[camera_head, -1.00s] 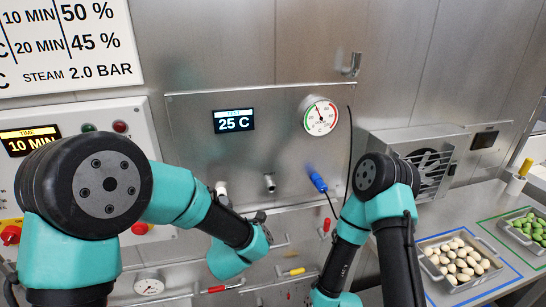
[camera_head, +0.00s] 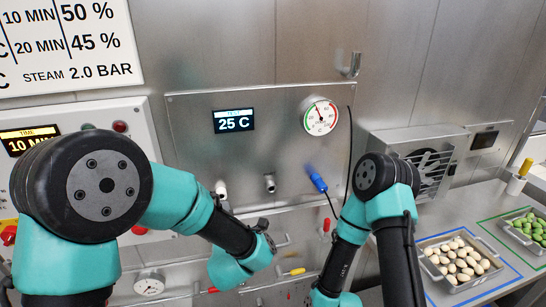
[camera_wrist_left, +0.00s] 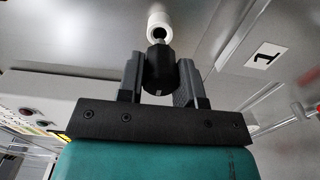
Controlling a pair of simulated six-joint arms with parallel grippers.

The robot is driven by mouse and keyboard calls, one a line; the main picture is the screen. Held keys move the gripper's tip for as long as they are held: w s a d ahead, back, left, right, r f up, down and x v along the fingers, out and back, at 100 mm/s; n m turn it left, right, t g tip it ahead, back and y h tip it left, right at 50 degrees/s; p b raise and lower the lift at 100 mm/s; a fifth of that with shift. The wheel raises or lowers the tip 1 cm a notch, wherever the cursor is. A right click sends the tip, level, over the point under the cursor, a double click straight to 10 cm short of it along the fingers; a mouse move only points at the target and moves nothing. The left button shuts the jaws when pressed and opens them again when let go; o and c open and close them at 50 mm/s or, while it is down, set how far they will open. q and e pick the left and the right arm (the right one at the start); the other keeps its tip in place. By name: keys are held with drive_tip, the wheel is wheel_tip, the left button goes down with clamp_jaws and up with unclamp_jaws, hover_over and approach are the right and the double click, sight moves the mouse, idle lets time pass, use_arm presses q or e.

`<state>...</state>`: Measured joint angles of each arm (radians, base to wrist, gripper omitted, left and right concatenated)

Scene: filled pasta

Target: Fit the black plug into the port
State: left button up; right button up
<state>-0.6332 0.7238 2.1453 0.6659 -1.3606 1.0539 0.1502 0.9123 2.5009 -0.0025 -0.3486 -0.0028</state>
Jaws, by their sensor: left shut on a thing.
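In the left wrist view my left gripper (camera_wrist_left: 159,84) is shut on the black plug (camera_wrist_left: 159,62), which sits between its two dark fingers. A round white port (camera_wrist_left: 159,22) with an open end lies just beyond the plug's tip. The two line up in this view, but I cannot tell whether they touch. In the head view a white fitting (camera_head: 221,188) and a bare metal fitting (camera_head: 270,183) stick out of the steel panel. The plug and the left fingertips cannot be made out there behind my forearm. My right gripper is out of view.
A blue connector (camera_head: 317,182) on a black cable hangs at the panel's right. A gauge (camera_head: 320,117) and a 25 C display (camera_head: 233,120) sit above. A tray of pale pasta (camera_head: 455,262) and one of green pasta (camera_head: 527,228) stand on the right counter.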

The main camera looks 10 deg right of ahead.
use_arm(q)
drive_tip(key=shift+s, duration=1.45)
